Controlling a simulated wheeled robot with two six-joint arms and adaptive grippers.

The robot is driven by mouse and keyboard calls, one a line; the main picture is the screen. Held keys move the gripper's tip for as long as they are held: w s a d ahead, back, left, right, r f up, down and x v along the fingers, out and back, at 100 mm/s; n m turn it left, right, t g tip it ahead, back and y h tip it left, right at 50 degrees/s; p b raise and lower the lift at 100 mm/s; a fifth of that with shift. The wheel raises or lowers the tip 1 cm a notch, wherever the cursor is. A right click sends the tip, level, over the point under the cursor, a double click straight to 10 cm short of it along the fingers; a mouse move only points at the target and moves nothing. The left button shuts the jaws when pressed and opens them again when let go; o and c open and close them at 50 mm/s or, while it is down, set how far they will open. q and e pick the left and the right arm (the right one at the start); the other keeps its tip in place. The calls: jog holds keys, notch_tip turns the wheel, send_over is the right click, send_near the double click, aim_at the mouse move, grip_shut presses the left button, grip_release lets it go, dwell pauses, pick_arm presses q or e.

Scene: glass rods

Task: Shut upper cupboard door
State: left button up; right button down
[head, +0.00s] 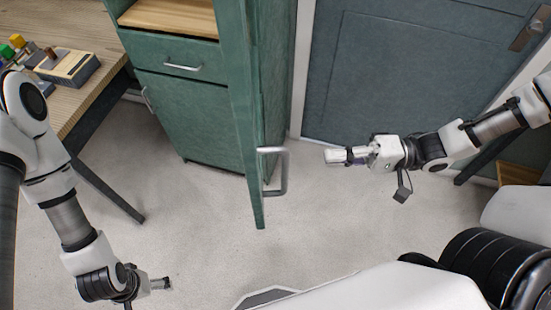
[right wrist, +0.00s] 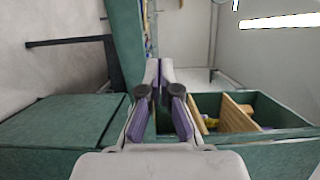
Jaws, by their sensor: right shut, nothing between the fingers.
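The upper cupboard door (head: 244,110) is green and stands open, seen almost edge-on in the head view. It juts out from the green cupboard (head: 278,70) toward me. Its metal bar handle (head: 285,172) is on the right face near the free end. My right gripper (head: 328,156) is shut and empty, to the right of the handle and apart from it. In the right wrist view its purple-padded fingers (right wrist: 165,72) meet at the tips. My left gripper (head: 166,284) is low at the left, away from the door; its jaws are too small to judge.
A lower cupboard door (head: 190,115) and a drawer (head: 180,62) sit left of the open door. A wooden table (head: 100,50) with a box (head: 68,68) is at far left. A blue-grey room door (head: 400,70) is behind my right arm. The grey floor (head: 200,220) is clear.

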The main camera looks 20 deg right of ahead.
pick_arm(q)
jog(key=f, duration=0.1)
jog(key=f+b, duration=0.1)
jog(key=shift+s+a+f, duration=0.2)
jog(key=shift+f, duration=0.1)
pick_arm(e)
jog(key=x, duration=1.2)
jog(key=shift+s+a, duration=0.25)
jog(key=shift+s, duration=0.05)
jog(key=shift+d+r, duration=0.1)
